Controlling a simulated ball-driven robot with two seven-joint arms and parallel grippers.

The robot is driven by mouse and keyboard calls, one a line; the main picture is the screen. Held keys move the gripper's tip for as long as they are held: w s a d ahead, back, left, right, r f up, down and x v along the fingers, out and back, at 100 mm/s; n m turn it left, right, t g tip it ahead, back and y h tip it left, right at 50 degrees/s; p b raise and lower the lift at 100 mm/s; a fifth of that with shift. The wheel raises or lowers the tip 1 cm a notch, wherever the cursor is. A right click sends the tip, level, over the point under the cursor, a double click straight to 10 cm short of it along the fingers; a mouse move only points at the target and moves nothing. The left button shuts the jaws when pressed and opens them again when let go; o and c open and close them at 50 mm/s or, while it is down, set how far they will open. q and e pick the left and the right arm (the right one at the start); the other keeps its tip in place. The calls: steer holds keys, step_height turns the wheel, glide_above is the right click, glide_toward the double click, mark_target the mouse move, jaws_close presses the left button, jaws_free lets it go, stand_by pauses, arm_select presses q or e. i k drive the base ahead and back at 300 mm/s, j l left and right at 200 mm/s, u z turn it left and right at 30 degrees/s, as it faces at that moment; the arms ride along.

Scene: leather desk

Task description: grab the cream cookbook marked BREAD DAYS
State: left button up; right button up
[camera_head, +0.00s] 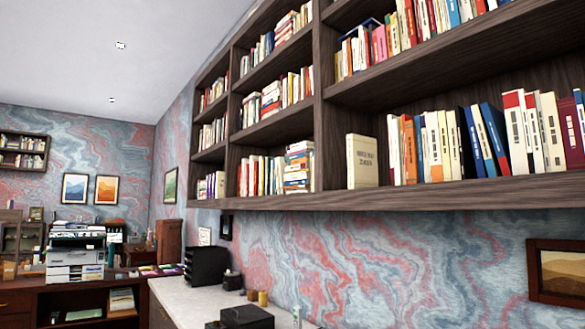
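A cream book (362,162) stands upright at the left end of the lower shelf's right compartment, its front cover facing out. Dark lettering is on its cover, too small to read with certainty. It stands beside the dark shelf divider, with a small gap between it and the row of books to its right. Neither of my grippers is in view.
The dark wooden bookshelf (440,197) holds several book rows (490,140). Below it, a pale counter (190,300) carries a black file tray (205,265) and a black box (246,317). A printer (75,255) stands at the back left. A framed picture (560,272) hangs at right.

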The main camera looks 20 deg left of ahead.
mark_target(363, 169)
steer(key=u, duration=0.2)
steer(key=j+z, duration=0.1)
steer(key=z, duration=0.65)
steer(key=i+j+z, duration=0.15)
steer(key=j+z, duration=0.5)
steer(key=i+j+z, duration=0.1)
steer(key=j+z, duration=0.2)
steer(key=j, duration=0.2)
